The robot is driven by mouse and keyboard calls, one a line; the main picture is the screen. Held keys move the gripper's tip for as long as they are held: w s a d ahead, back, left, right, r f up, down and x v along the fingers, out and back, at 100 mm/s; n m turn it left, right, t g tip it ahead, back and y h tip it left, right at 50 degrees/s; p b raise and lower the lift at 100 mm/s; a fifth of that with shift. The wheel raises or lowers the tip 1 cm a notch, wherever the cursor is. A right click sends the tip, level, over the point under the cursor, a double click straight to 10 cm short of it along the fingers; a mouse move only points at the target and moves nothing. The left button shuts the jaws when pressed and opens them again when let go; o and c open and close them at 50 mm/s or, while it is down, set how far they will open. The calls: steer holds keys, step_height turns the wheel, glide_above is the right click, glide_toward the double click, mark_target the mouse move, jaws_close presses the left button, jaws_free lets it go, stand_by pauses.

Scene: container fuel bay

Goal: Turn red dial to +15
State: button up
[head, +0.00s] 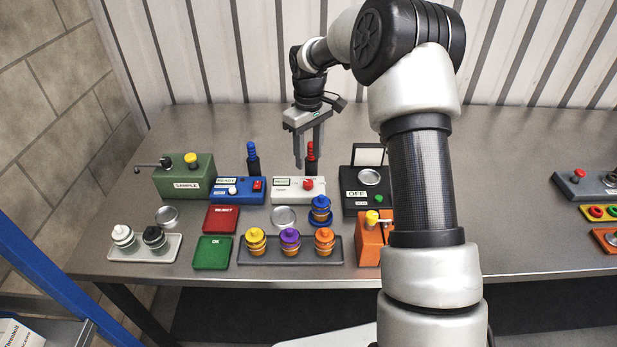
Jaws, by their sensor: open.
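A white box (287,190) with a small label and display stands in the middle of the table. A round red knob (308,184) sits on its right part; it looks like the red dial. Its markings and setting are too small to read. My gripper (309,157) hangs above and behind the white box, fingers pointing down, open and empty. It is apart from the red knob. A red-topped post (311,152) shows by the fingers, partly hidden.
A blue box (236,191) with a red switch stands left of the white box, and a black box (363,203) marked OFF stands right. A tray (333,255) of colored jars lies in front. A green SAMPLE box (184,180) is further left.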

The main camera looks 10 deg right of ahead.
mark_target(308, 182)
step_height(308, 182, down, 9)
steer(key=shift+p, duration=0.3)
jaws_close()
stand_by(0.3)
steer(key=m+b, duration=0.2)
steer(key=m, duration=0.1)
steer(key=m+b, duration=0.1)
steer(key=m, duration=0.3)
steer(key=shift+a+m+b, duration=0.1)
steer(key=shift+m+b, duration=0.2)
stand_by(0.5)
